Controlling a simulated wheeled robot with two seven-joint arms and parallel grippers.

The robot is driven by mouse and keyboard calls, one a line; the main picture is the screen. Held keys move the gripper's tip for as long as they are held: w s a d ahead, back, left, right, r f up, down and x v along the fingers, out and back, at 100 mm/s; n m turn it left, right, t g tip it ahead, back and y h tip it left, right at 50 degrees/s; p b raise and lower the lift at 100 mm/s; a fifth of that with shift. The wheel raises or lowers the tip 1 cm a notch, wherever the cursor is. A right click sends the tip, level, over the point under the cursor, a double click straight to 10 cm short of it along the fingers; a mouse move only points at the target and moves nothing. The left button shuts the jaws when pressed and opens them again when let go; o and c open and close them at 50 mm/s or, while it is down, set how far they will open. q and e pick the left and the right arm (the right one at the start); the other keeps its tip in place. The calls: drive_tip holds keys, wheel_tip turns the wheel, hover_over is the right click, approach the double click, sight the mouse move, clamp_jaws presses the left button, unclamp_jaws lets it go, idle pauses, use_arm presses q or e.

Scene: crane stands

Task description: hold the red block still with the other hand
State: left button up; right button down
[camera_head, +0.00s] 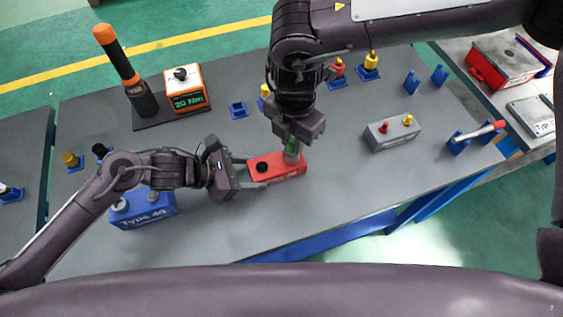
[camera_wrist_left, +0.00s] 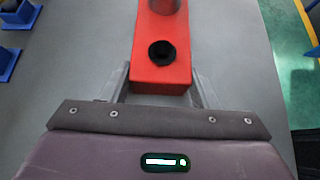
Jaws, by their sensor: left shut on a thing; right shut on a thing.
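The red block (camera_head: 290,174) lies on the grey table in the middle of the head view. It has a black round socket (camera_head: 262,167) on its top near the left end. My left gripper (camera_head: 254,172) is shut on the block's left end; the left wrist view shows its fingers on both sides of the red block (camera_wrist_left: 162,74).
A blue "Type 40" block (camera_head: 143,209) stands left of my left gripper. A grey block (camera_head: 393,132) with red and yellow knobs stands to the right. A torque tool (camera_head: 125,71) and an orange meter (camera_head: 187,88) stand at the back left.

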drive_tip(key=shift+r, duration=2.55)
use_arm(q)
drive_tip(key=o, duration=1.2)
drive_tip(key=shift+o, duration=0.2)
drive_tip(key=v, duration=1)
drive_tip(key=shift+s+a+r, duration=0.15)
drive_tip(key=shift+s+a, duration=0.1)
drive_tip(key=shift+a, duration=0.1)
drive_tip(key=shift+s+a+r, duration=0.1)
drive_tip(key=shift+a+r, duration=0.25)
drive_tip(key=shift+r, duration=0.15)
